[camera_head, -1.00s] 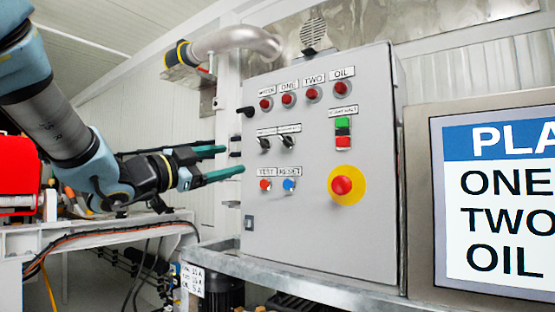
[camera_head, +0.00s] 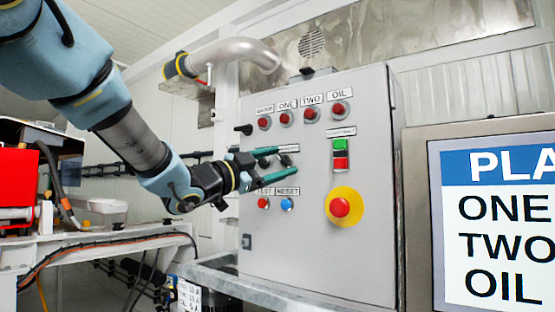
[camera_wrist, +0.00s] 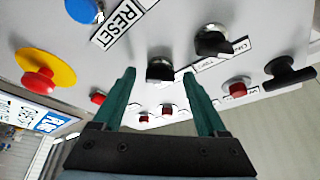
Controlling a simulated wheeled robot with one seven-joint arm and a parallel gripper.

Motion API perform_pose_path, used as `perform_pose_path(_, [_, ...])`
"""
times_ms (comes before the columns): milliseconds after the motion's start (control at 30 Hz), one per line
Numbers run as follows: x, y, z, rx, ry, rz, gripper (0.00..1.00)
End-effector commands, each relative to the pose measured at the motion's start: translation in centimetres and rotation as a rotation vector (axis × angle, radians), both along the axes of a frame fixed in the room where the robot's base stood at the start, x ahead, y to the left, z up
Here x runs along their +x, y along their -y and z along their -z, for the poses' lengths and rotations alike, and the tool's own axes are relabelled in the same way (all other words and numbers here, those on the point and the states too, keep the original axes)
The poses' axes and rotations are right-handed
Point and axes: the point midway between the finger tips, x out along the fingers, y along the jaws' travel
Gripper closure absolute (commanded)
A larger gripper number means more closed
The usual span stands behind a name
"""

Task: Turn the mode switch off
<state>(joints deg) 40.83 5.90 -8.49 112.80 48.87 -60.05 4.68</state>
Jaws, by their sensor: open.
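The grey control panel (camera_head: 300,235) carries two black rotary switches side by side; their labels are too small to read, so I cannot tell which is the mode switch. The right-hand switch (camera_head: 286,160) shows between the green fingers of my gripper (camera_head: 285,162). In the wrist view this switch (camera_wrist: 160,69) sits between the fingertips of my open gripper (camera_wrist: 159,76), with a gap on each side; contact is not visible.
A red emergency button on a yellow disc (camera_head: 340,207) is to the right. Below are a red button (camera_head: 263,203) and a blue RESET button (camera_head: 286,204). Red lamps (camera_head: 311,113) line the top. A black handle (camera_head: 243,129) juts from the panel's left edge.

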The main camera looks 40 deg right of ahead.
Motion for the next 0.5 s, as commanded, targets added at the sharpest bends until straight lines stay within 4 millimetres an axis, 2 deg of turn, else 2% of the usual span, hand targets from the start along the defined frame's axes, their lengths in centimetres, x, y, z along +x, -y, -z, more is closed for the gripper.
perform_pose_path(233, [-0.01,0.08,0.00,0.000,0.000,0.000,0.25])
perform_pose_path(500, [0.01,0.06,0.00,0.000,0.001,0.000,0.54])
